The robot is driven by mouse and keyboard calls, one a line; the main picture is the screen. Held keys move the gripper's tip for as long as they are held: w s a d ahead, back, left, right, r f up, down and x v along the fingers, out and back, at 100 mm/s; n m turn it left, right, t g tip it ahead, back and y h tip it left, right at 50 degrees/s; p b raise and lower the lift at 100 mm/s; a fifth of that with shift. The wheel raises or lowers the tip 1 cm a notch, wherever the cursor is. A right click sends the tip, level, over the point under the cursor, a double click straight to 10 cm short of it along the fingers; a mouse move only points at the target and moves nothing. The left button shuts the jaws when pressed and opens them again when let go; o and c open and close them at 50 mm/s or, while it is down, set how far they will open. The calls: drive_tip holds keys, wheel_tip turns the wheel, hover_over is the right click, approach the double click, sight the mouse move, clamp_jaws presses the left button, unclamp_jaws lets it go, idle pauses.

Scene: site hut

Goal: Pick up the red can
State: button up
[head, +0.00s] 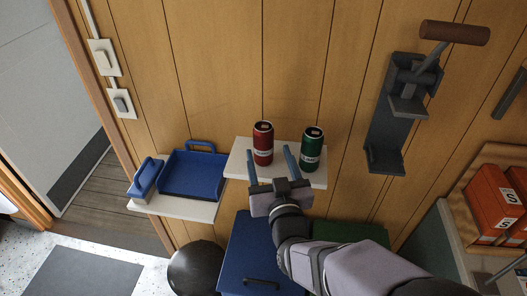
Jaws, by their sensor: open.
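The red can (263,144) stands upright on a small white wall shelf (237,163), with a pale label on its front. A green can (311,149) stands upright to its right on the same shelf. My gripper (270,157) is open, in front of the shelf, with its two blue fingers pointing toward the wall. The left finger is just left of the red can's lower part, and the right finger is between the two cans. I cannot tell from this view how far the fingertips are from the red can. Nothing is held.
Left, a lower shelf (203,212) bears a blue tray (188,180) and a smaller blue item (146,177). A grey wall-mounted press (392,125) with a brown handle is right. Red boxes (492,199) stand far right. A blue box (245,262) and dark round object (195,268) are below.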

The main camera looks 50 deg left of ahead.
sight(265, 149)
drive_tip(key=shift+w+a, duration=0.2)
drive_tip(key=shift+a, duration=0.2)
drive_tip(key=shift+a, duration=0.1)
drive_tip(key=shift+w+a+r+p, duration=0.15)
drive_tip(key=shift+a+p, duration=0.15)
drive_tip(key=shift+p, duration=0.2)
drive_tip(key=p+x, duration=0.2)
drive_tip(key=x, duration=0.1)
drive_tip(key=shift+a, duration=0.3)
drive_tip(key=shift+w+a, duration=0.15)
drive_tip(key=shift+a, duration=0.25)
drive_tip(key=c, duration=1.1)
